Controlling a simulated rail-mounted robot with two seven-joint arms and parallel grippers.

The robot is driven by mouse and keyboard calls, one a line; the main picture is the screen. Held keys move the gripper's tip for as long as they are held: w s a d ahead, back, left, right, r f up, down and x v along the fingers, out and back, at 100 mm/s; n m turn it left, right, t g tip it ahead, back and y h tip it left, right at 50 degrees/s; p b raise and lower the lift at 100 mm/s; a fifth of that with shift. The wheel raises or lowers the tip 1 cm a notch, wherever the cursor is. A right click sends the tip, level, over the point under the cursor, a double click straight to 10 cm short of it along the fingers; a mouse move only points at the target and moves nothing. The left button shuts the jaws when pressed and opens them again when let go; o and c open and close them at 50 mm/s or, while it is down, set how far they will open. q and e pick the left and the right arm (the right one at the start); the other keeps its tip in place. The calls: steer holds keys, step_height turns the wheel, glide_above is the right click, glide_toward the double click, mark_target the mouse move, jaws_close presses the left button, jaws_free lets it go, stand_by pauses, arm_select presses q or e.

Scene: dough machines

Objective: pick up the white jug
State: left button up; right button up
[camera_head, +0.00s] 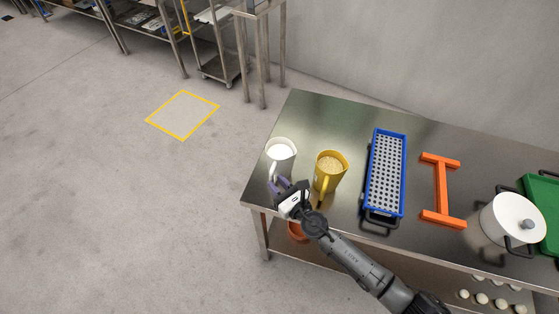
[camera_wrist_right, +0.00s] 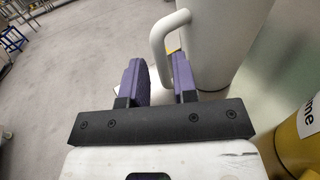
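The white jug (camera_head: 281,153) stands upright at the left end of the steel table, with white contents showing inside its rim. In the right wrist view the jug's body (camera_wrist_right: 222,40) fills the upper right, and its handle (camera_wrist_right: 160,48) hangs down beside it. My right gripper (camera_head: 281,186) is at the near side of the jug. Its purple fingers (camera_wrist_right: 162,82) are apart, with the handle between them and some space visible, so it looks open. Whether a finger touches the handle cannot be told. My left gripper is not in view.
A yellow jug (camera_head: 329,170) with grainy contents stands close to the right. Further right are a blue perforated tray (camera_head: 386,172), an orange stand (camera_head: 441,190) and a white pot (camera_head: 512,220). The table's (camera_head: 262,187) left edge is near; open floor lies beyond it.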

mark_target(278, 166)
steer(key=shift+b+x, duration=0.85)
steer(key=shift+x, duration=1.75)
steer(key=shift+c, duration=0.3)
jaws_close()
